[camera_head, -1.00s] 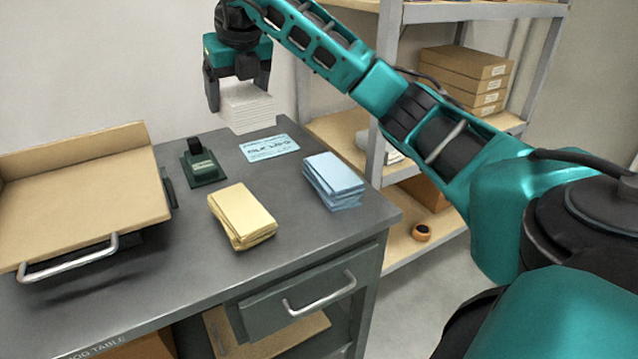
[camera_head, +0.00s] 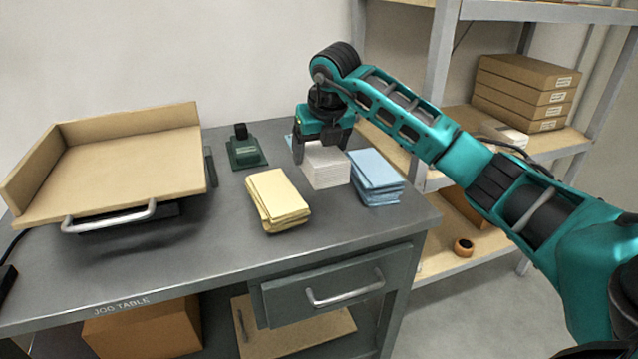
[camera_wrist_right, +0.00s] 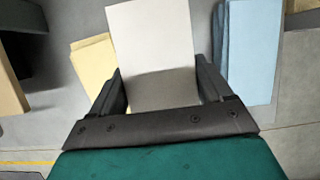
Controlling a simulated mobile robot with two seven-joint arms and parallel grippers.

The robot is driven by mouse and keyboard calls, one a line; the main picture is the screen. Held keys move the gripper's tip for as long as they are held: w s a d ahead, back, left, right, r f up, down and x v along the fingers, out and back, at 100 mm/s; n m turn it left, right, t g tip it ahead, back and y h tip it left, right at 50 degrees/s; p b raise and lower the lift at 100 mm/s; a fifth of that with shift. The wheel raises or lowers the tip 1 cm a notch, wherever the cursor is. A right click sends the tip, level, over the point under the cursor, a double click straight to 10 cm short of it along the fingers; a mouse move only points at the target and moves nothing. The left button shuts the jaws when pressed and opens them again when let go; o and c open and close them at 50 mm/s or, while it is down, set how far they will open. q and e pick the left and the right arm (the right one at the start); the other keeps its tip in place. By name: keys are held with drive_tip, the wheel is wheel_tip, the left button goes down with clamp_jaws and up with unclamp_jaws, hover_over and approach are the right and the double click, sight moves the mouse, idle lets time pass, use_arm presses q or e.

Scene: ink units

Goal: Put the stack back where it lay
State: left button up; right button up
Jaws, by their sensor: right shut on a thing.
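A white paper stack (camera_head: 326,168) is between the fingers of my right gripper (camera_head: 322,147), which is shut on it. The stack is at the table's right part, between a yellow stack (camera_head: 276,198) and a blue stack (camera_head: 376,176); I cannot tell whether it touches the tabletop. In the right wrist view the white stack (camera_wrist_right: 153,50) sits between both fingers, with the yellow stack (camera_wrist_right: 92,62) to its left and the blue stack (camera_wrist_right: 252,50) to its right. A blue card (camera_head: 289,141) is mostly hidden behind the gripper. My left gripper is not in view.
A dark green stamp (camera_head: 246,150) stands behind the yellow stack. A tan tray with a handle (camera_head: 120,165) fills the table's left. A shelf with flat boxes (camera_head: 525,92) stands at the right. The grey tabletop (camera_head: 190,250) is clear in front.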

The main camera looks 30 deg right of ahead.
sight(324, 153)
drive_tip(key=shift+f+b, duration=0.45)
drive_tip(key=shift+f, duration=2.9)
drive_tip(key=shift+f, duration=0.1)
drive_tip(key=o, duration=1.4)
drive_tip(key=shift+f, duration=0.1)
drive_tip(key=shift+r, duration=0.25)
drive_tip(key=p+v, duration=0.2)
drive_tip(key=v, duration=0.9)
drive_tip(key=shift+s+a+r, duration=0.1)
drive_tip(key=shift+s+r, duration=0.2)
drive_tip(key=shift+s, duration=0.1)
